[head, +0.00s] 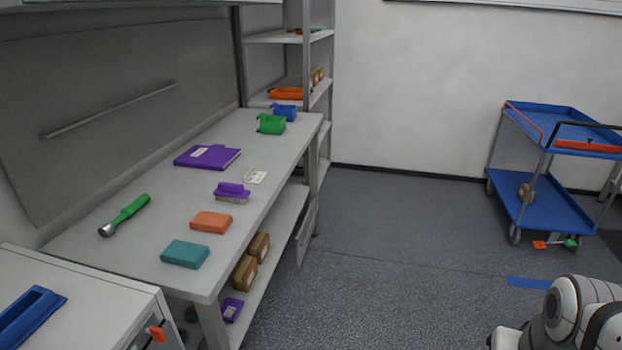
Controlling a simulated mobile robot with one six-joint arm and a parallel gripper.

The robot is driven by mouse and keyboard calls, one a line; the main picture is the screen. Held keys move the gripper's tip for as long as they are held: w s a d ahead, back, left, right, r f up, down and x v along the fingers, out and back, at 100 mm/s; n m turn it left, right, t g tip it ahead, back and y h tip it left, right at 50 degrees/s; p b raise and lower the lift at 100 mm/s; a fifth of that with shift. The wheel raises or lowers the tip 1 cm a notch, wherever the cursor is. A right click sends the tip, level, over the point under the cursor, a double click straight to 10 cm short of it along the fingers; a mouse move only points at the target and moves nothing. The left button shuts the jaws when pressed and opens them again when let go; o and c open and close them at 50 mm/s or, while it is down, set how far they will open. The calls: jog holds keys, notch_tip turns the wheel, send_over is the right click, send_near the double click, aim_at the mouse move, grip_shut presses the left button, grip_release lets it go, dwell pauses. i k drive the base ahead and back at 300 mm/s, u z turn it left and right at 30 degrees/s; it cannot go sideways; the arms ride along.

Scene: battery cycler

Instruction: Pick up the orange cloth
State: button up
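An orange block-shaped item (211,222), which looks like the folded orange cloth, lies flat on the grey workbench (150,225) near its front edge. A similar teal item (185,254) lies just in front of it, and a purple brush (232,192) lies just behind it. Part of my arm shows at the lower right corner, far from the bench. My gripper is not in this view.
The bench also holds a green-handled tool (125,215), a purple book (207,157) and green (272,124) and blue bins. Boxes (244,273) sit on its lower shelf. A blue cart (545,205) stands at the right. The floor (400,250) between is mostly clear.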

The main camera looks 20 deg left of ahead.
aim_at(213, 223)
jog(key=i, duration=2.25)
jog(key=u, duration=3.35)
jog(key=i, duration=1)
jog(key=z, duration=0.05)
